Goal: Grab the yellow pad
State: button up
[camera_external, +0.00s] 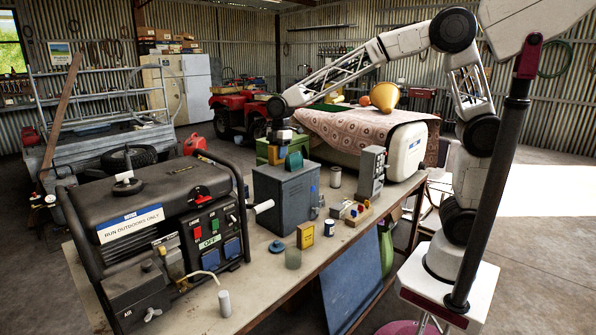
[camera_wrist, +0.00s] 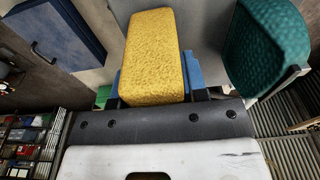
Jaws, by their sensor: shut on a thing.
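The yellow pad (camera_wrist: 155,55) is a rough, sponge-like block in the middle of the wrist view. My gripper (camera_wrist: 157,97) is shut on its near end, with a dark fingertip at each side. A blue piece (camera_wrist: 193,72) shows behind the pad's lower edges; I cannot tell whether it touches the pad. In the external view my gripper (camera_external: 284,141) is above the grey metal box (camera_external: 284,200) on the bench. The pad is small there and partly hidden by the gripper.
A teal curved pad (camera_wrist: 268,45) is close on the right; it also shows on the grey box (camera_external: 294,161). A generator (camera_external: 150,215) stands at left on the bench (camera_external: 268,285). Small items, including a yellow box (camera_external: 305,235), stand in front of the grey box.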

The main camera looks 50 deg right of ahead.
jog(key=shift+r, duration=0.1)
jog(key=shift+c, duration=0.3)
jog(key=shift+r, duration=4.9)
